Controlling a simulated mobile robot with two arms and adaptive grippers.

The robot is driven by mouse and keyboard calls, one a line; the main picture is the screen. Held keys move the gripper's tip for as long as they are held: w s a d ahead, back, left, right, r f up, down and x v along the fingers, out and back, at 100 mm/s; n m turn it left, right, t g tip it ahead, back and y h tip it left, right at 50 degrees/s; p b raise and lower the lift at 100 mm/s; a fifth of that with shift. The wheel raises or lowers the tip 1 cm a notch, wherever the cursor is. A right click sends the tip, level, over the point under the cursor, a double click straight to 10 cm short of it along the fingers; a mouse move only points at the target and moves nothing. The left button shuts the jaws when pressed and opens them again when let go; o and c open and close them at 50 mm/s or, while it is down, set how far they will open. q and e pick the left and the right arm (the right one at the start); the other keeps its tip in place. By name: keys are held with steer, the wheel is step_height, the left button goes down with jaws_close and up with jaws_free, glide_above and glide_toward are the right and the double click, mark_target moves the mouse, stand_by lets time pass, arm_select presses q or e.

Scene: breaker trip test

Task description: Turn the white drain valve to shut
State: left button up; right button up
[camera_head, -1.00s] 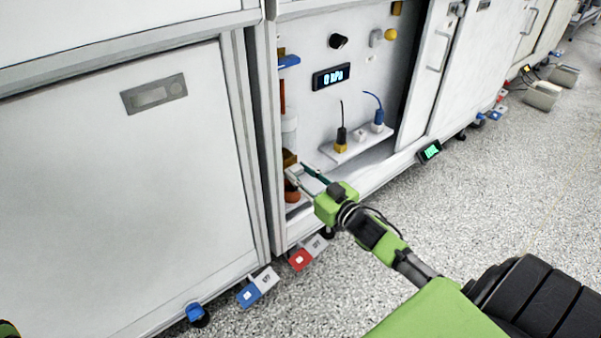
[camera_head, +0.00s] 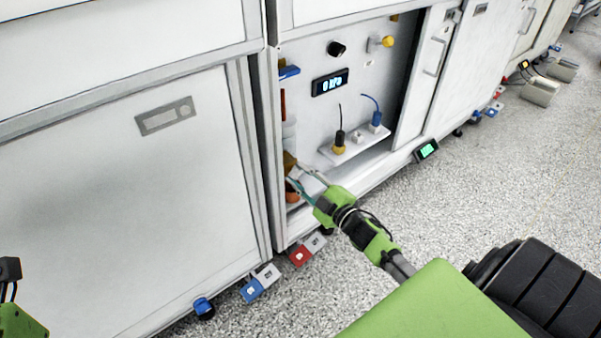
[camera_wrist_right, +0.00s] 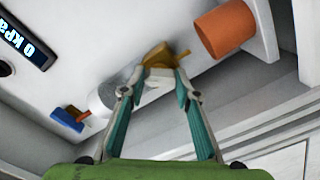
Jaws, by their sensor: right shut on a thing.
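The white drain valve handle (camera_wrist_right: 155,88) shows between my right fingertips in the right wrist view, in front of a brass valve body (camera_wrist_right: 160,55). The brass part also shows in the head view (camera_head: 289,160), low at the left side of the open cabinet bay. My right gripper (camera_head: 294,178) reaches in there and is shut on the white handle; its fingertips show close up in the wrist view (camera_wrist_right: 156,84). The fingers partly hide the handle. Of my left arm, only a green and black part (camera_head: 18,318) shows at the lower left edge; its fingers are not visible.
An orange cup (camera_wrist_right: 225,28) stands close to the valve, and a white cylinder (camera_wrist_right: 110,92) and blue handle (camera_wrist_right: 68,118) are on the other side. A display (camera_head: 330,82) reads 0 kPa. A white shelf (camera_head: 358,146) holds plugs. The bay's left frame is close to the fingers.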

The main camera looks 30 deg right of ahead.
steer(key=n, duration=0.4)
steer(key=shift+a+n, duration=0.1)
steer(key=shift+n, duration=1.7)
steer(key=shift+f+n, duration=0.1)
steer(key=shift+n, duration=0.2)
steer(key=o, duration=1.1)
steer(key=s, duration=0.8)
steer(key=s+d, duration=0.1)
steer(key=s, duration=0.3)
